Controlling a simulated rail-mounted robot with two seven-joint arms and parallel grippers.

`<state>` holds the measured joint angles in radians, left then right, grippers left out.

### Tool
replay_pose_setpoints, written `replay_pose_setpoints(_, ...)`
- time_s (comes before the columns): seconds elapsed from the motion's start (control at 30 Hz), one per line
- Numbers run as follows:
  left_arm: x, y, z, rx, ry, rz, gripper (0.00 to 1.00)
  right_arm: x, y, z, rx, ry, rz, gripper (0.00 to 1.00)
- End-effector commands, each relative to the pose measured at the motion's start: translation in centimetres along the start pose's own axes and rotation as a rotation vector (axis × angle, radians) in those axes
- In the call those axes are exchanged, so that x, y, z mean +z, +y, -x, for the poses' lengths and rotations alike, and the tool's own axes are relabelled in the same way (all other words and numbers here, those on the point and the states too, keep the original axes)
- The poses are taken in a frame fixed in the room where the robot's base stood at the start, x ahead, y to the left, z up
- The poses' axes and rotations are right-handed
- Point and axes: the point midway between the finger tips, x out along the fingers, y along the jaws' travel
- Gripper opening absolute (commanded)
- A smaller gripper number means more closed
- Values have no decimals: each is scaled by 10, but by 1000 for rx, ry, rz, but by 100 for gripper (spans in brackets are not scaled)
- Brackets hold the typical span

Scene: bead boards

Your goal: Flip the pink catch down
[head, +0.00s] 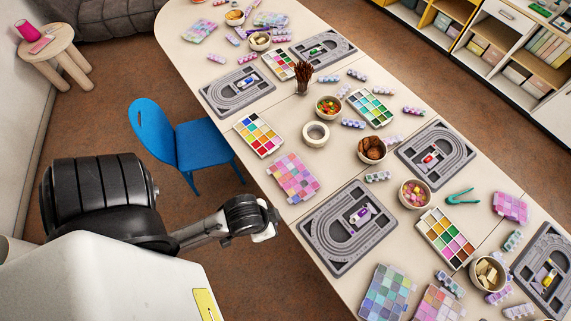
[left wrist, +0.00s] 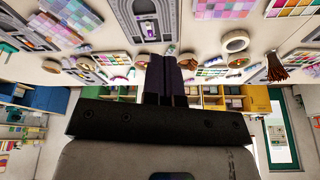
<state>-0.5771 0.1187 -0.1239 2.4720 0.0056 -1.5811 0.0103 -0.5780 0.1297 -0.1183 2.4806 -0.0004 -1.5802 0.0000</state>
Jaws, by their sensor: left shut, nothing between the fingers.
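Grey bead boards lie on the long table, each with a small coloured piece in its middle. The nearest bead board (head: 318,228) has a purple-and-white piece (head: 362,214); another has a red-and-white piece (head: 430,158). I cannot make out which piece is the pink catch or how it is tilted. My left gripper (head: 264,233) is beside the table's near edge, left of the nearest board and apart from it. In the left wrist view its dark fingers (left wrist: 170,78) are together, with nothing between them. My right gripper is not in view.
A blue chair (head: 180,140) stands at the table's near side. Paint palettes (head: 259,135), a tape roll (head: 315,134), bowls (head: 371,150) and a brush cup (head: 302,85) crowd the tabletop. Pink things (head: 30,31) sit on a round stool. Shelves line the far wall.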

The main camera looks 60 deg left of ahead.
Motion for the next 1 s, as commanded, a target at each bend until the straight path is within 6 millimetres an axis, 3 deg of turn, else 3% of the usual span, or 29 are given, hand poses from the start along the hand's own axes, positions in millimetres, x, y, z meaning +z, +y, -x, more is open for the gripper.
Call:
replay_pose_setpoints(0.17, -7, 2, -69, 39, -53, 80, 0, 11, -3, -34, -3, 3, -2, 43)
replay_pose_setpoints(0.33, -23, -11, -188, 55, -207, 305, 0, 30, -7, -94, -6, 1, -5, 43)
replay_pose_setpoints(0.4, -32, -28, -235, 23, -286, 436, 0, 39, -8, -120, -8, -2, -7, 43)
replay_pose_setpoints(0.5, -45, -65, -290, -60, -390, 653, 0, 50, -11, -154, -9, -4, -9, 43)
replay_pose_setpoints(0.6, -60, -110, -330, -164, -467, 889, 0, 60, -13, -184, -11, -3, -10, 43)
replay_pose_setpoints(0.7, -74, -156, -355, -271, -518, 1126, 0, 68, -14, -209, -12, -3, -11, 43)
replay_pose_setpoints(0.8, -84, -198, -367, -364, -549, 1342, 0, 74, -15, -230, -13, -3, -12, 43)
replay_pose_setpoints(1.0, -97, -255, -370, -484, -576, 1655, 0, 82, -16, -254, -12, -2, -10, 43)
